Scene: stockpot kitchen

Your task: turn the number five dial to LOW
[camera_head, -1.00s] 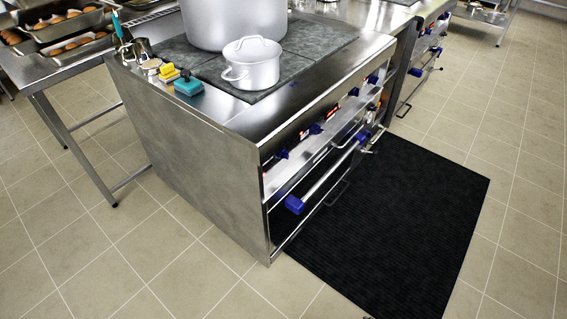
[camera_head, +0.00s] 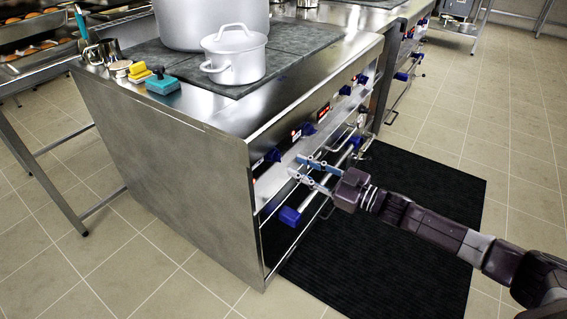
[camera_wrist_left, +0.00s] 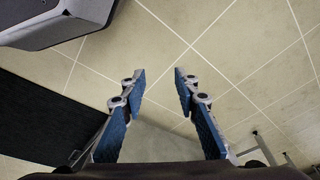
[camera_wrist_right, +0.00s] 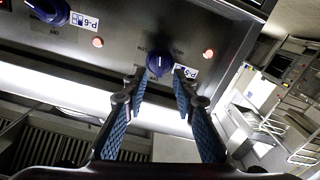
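The number five dial (camera_wrist_right: 159,63) is a blue knob with an upside-down P-5 label beside it in the right wrist view. In the head view it seems to be the nearest knob (camera_head: 273,155) on the stove's front panel. My right gripper (camera_wrist_right: 159,78) is open and points at the panel, its fingertips just short of the dial and to either side of it; it also shows in the head view (camera_head: 297,166). I cannot read the dial's setting. My left gripper (camera_wrist_left: 158,74) is open and empty over the floor, outside the head view.
The P-6 dial (camera_wrist_right: 48,10) is beside it, with red lights on the panel. A bar with blue ends (camera_head: 290,216) runs below the panel. A white pot (camera_head: 235,55) and a sponge (camera_head: 162,85) are on top. The black mat (camera_head: 425,200) is clear.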

